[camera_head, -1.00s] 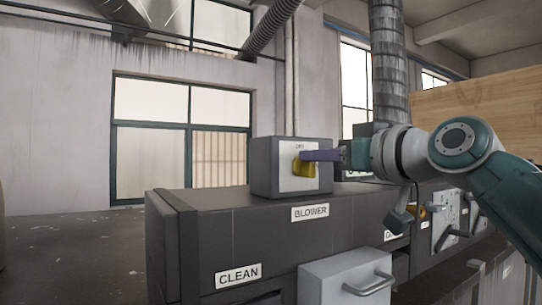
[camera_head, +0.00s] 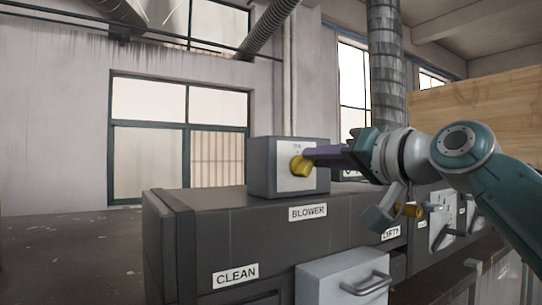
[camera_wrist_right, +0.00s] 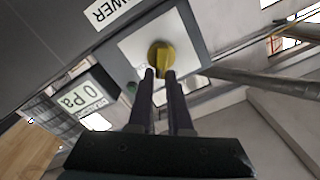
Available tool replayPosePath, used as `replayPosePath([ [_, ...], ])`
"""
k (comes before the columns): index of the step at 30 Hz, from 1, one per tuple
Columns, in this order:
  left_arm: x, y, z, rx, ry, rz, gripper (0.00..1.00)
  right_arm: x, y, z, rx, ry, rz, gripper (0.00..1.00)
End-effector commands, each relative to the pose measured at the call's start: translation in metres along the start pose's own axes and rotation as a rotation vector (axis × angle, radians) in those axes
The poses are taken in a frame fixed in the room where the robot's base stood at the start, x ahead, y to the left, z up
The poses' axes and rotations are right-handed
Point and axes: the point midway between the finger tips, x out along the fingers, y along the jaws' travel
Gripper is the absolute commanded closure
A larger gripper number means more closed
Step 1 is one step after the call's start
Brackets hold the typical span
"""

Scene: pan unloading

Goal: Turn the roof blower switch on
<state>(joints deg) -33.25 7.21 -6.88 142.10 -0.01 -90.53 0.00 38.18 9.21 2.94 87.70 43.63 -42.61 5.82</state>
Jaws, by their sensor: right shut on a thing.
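The blower switch is a yellow knob (camera_head: 301,166) on a pale plate (camera_head: 288,180) on the front of a grey box (camera_head: 262,170), above the BLOWER label (camera_head: 308,212). My right gripper (camera_head: 311,155) reaches in from the right with its dark fingers at the knob. In the right wrist view the fingers (camera_wrist_right: 160,76) are closed on the lower part of the knob (camera_wrist_right: 162,54), whose ridge lies between their tips. The knob looks tilted in the head view. My left gripper is in neither view.
The box stands on a long dark grey cabinet (camera_head: 215,225) with CLEAN (camera_head: 235,276) and DIRTY labels. A light grey drawer (camera_head: 325,285) with a handle projects below. A display reading 0 Pa (camera_wrist_right: 76,100) is beside the switch box. Open floor lies at left.

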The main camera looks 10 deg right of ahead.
Motion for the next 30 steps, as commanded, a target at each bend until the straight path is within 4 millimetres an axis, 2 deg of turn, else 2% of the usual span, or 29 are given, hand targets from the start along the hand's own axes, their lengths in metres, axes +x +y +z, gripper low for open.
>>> replayPosePath([
  [18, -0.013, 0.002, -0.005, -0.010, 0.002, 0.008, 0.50, 0.000, 0.009, 0.002, 0.585, 0.000, 0.000, 1.00],
  [30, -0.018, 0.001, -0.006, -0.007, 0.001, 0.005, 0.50, 0.000, 0.013, 0.006, 0.871, 0.001, -0.001, 1.00],
])
